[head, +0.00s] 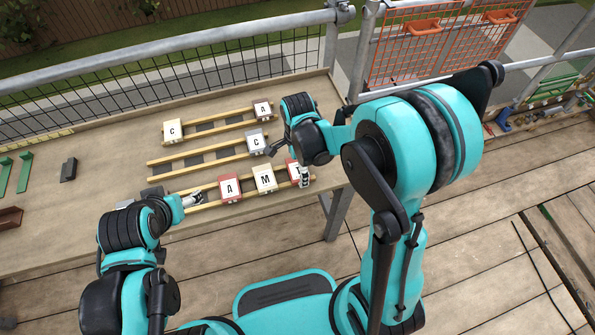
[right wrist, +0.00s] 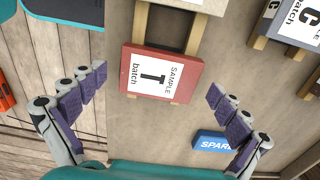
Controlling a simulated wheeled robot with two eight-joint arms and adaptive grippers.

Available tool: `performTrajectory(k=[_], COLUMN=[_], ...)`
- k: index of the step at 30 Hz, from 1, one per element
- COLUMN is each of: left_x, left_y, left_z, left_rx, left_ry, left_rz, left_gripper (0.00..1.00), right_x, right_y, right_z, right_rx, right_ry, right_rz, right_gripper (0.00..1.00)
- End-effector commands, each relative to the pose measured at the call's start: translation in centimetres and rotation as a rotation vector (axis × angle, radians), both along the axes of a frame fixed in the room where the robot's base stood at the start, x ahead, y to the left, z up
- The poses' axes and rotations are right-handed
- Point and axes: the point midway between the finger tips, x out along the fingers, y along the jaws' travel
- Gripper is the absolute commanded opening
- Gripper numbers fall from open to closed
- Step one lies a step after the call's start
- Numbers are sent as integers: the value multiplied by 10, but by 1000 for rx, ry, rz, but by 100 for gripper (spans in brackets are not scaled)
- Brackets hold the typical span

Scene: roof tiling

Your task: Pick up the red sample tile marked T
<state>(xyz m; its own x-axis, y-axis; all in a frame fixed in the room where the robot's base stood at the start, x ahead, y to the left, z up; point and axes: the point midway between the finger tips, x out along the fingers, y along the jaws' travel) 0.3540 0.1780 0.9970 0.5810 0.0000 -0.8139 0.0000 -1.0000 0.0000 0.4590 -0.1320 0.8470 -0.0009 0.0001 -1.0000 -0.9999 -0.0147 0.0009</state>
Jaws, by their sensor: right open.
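The red sample tile marked T lies face up on wooden rails at the right end of the nearest row in the head view (head: 292,164). It also shows in the middle of the right wrist view (right wrist: 135,84), its label reading "SAMPLE T batch". My right gripper (head: 288,162) is over the tile, partly covering it. In the right wrist view the right gripper (right wrist: 158,82) is open, with one finger on each side of the tile, apart from it. My left gripper (head: 192,198) is near the left part of the same row; its jaw opening is unclear.
The near row also holds a red A tile (head: 230,188) and a cream M tile (head: 265,179). Grey C (head: 255,142), white C (head: 173,129) and A (head: 262,110) tiles sit on rails behind. A blue block marked "SPAR" (right wrist: 210,141) lies by my right finger. The table's back left is mostly clear.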

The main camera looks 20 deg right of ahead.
Motion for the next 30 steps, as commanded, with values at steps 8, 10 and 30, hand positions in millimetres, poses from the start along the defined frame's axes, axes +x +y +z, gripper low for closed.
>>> performTrajectory(k=[8,10,30], left_x=[0,0,0], left_y=[0,0,0], left_z=[2,1,24], left_rx=[0,0,0], left_ry=[0,0,0], left_rz=[0,0,0], left_gripper=[70,70,70], right_x=[0,0,0], right_y=[0,0,0], right_z=[2,2,44], right_rx=[0,0,0], right_ry=[0,0,0], right_rz=[0,0,0], right_gripper=[60,43,43])
